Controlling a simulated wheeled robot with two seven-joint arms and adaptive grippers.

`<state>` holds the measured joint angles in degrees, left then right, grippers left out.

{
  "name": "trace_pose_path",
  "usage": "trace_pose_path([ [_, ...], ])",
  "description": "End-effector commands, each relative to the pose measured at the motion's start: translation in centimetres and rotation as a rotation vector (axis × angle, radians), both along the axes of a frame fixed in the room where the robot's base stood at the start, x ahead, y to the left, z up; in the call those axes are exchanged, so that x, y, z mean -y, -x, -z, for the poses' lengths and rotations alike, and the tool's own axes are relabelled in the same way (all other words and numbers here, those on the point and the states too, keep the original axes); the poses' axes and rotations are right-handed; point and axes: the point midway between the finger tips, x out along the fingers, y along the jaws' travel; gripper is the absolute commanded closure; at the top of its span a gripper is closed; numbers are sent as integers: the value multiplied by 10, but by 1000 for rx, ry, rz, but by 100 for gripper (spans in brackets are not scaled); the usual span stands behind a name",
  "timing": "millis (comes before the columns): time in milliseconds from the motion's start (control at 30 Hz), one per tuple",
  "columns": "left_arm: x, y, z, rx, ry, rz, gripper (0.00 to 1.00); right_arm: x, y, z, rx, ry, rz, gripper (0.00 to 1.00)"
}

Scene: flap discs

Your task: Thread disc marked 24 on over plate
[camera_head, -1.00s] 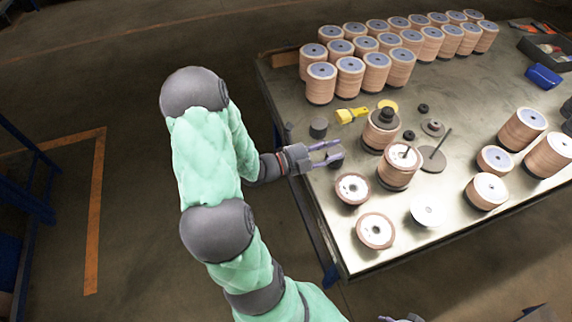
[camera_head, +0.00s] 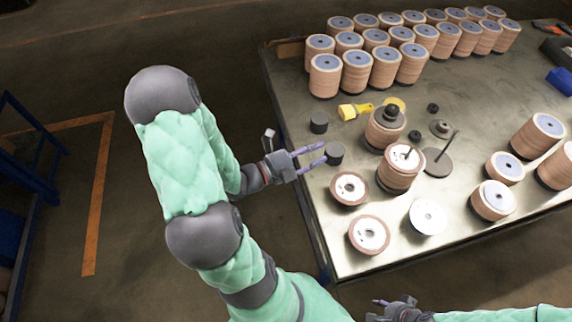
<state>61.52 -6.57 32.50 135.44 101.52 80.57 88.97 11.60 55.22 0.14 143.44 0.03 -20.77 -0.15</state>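Two single flap discs with white centres, a near-left disc (camera_head: 349,188) and a front disc (camera_head: 369,235), lie flat at the table's near-left part. Their markings are too small to read, so I cannot tell which is 24. A pale round plate (camera_head: 428,218) lies to their right. A disc stack (camera_head: 400,170) has a thin rod standing up from its centre. A round base plate (camera_head: 437,162) with an upright rod is beside it. My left gripper (camera_head: 326,153) is open at the left table edge, its tips by a dark cylinder (camera_head: 335,154). My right gripper (camera_head: 377,309) is low in view, apparently open and empty.
Rows of disc stacks (camera_head: 384,68) fill the table's back. A stack with a dark cap (camera_head: 385,132), a yellow-handled brush (camera_head: 355,111) and another dark cylinder (camera_head: 319,122) stand mid-table. More stacks (camera_head: 493,200) stand at the right. The front-left table (camera_head: 345,265) is bare.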

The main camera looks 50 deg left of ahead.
Motion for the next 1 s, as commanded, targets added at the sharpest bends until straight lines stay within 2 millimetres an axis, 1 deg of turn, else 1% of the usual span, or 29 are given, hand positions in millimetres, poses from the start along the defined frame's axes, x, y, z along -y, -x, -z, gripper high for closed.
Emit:
trace_pose_path([
  [33, -4, -7, 6, 2, -1, 2, 61, 0, 0, 6, 0, 0, 0, 60],
  [200, -19, -29, 19, 1, -1, 1, 61, 0, 0, 17, 0, 0, 0, 60],
  [667, -48, -71, 78, 0, 0, 1, 61, 0, 0, 50, 0, 0, 0, 60],
  [800, -50, -72, 99, -1, 2, -1, 61, 0, 0, 65, 0, 0, 0, 60],
  [900, -50, -72, 111, 0, 1, -1, 61, 0, 0, 73, 0, 0, 0, 60],
  [1000, -55, -58, 106, -3, 1, -6, 61, 0, 0, 62, 0, 0, 0, 60],
])
